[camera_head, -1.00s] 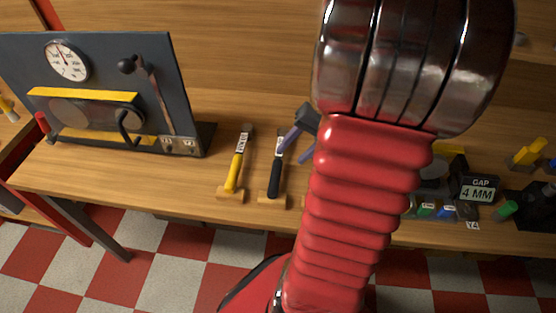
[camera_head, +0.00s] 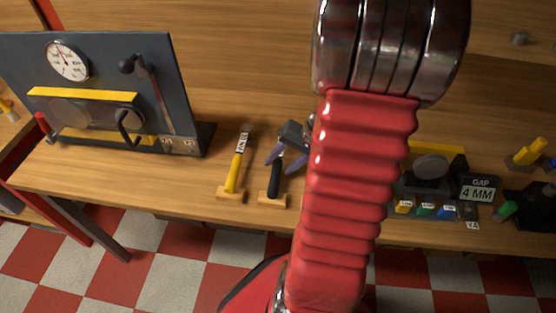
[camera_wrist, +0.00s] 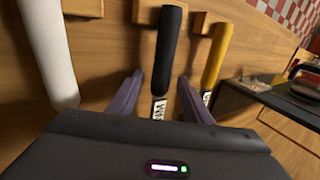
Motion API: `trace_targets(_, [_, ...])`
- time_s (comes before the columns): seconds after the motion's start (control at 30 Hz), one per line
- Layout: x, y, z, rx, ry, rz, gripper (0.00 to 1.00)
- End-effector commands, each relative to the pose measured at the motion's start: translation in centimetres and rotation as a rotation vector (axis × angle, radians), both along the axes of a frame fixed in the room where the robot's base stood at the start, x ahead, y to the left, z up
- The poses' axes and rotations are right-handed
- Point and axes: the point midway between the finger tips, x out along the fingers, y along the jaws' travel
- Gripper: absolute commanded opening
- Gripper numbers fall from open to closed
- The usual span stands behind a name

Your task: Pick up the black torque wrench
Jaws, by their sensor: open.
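The wrench's far end is hidden behind my gripper body.
A white handle (camera_wrist: 50,50) is on the other side. A dark panel with a gauge (camera_head: 100,90) stands left.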

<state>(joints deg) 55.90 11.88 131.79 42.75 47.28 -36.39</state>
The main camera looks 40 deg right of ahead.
Motion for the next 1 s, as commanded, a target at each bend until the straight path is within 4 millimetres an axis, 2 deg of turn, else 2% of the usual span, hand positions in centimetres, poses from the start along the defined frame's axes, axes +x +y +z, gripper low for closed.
trace_targets(0.1, [0.19, 0.19, -0.52, 0.0, 0.001, 0.001, 0.45])
trace_targets(0.6, [0.18, 0.14, -0.48, -0.001, 0.0, 0.0, 0.45])
trace_targets(1.0, [0.17, 0.12, -0.47, -0.001, 0.001, -0.001, 0.17])
